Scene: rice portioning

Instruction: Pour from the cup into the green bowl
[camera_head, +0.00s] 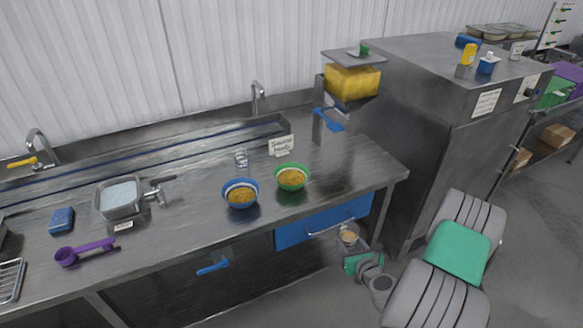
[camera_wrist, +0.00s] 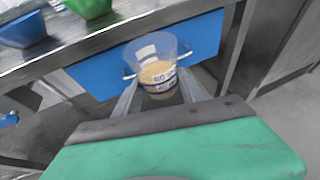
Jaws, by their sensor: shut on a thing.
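My gripper (camera_wrist: 160,95) is shut on a clear cup (camera_wrist: 153,50) with a blue and white printed band and tan grains inside. In the head view the cup (camera_head: 348,236) is held upright or nearly so, in front of the counter's blue drawer and below the counter top. The green bowl (camera_head: 292,186) stands on the counter, up and left of my gripper (camera_head: 350,245), with yellow-brown food in it. In the wrist view only part of the green bowl (camera_wrist: 90,8) shows, at the upper left. The cup is apart from the bowl.
A blue bowl (camera_head: 241,205) with similar food stands left of the green bowl. A small glass (camera_head: 241,158) and a paper sign (camera_head: 281,146) stand behind. A dispenser with yellow contents (camera_head: 352,82) is at the back right. The counter's front edge lies between cup and bowl.

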